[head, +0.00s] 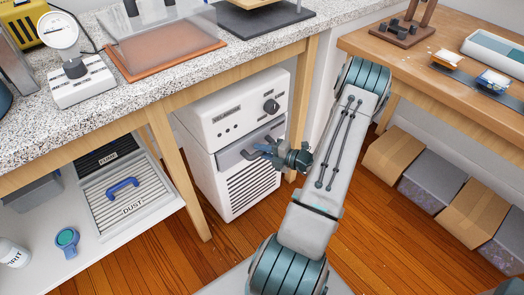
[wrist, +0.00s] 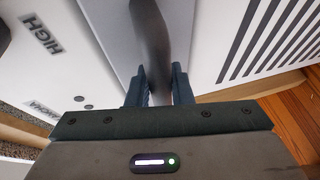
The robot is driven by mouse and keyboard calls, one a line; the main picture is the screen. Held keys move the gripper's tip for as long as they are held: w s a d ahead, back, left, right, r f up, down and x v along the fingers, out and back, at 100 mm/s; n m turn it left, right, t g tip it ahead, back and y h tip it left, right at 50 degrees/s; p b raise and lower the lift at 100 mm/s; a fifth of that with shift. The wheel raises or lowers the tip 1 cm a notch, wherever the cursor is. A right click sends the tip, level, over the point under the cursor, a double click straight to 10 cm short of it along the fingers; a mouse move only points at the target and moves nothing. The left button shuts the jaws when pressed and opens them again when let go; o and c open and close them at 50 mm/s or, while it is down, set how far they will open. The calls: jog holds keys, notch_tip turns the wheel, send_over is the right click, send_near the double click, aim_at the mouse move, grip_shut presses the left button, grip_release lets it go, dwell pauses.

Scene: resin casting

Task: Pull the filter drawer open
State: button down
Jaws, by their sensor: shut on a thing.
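The white filter unit (head: 232,140) stands on the floor under the speckled counter. Its filter drawer (head: 228,160) is the grey panel on its front, above the black slots, with a dark bar handle (head: 262,149). In the head view my gripper (head: 272,152) is at the right part of this handle. In the wrist view the handle (wrist: 151,35) runs down between the two fingers of my gripper (wrist: 162,85), which are shut on it. The grey drawer front (wrist: 110,40) lies behind it. I cannot tell from these frames how far the drawer stands out.
A table leg (head: 175,170) stands close left of the unit and another (head: 302,100) close right. A shelf at lower left holds a slatted panel marked DUST (head: 130,195) with a blue handle. Boxes (head: 435,185) line the right wall. The wooden floor in front is clear.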

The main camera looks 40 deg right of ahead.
jog(key=s+d+p, duration=0.2)
jog(key=s+p, duration=0.3)
jog(key=s, duration=2.2)
jog(key=c, duration=1.3)
grip_release()
jog(key=shift+d, duration=0.1)
jog(key=p+v, duration=0.1)
jog(key=v, duration=1.2)
jog(key=shift+s+p, duration=0.35)
jog(key=shift+d+r, duration=0.1)
jog(key=shift+d, duration=0.05)
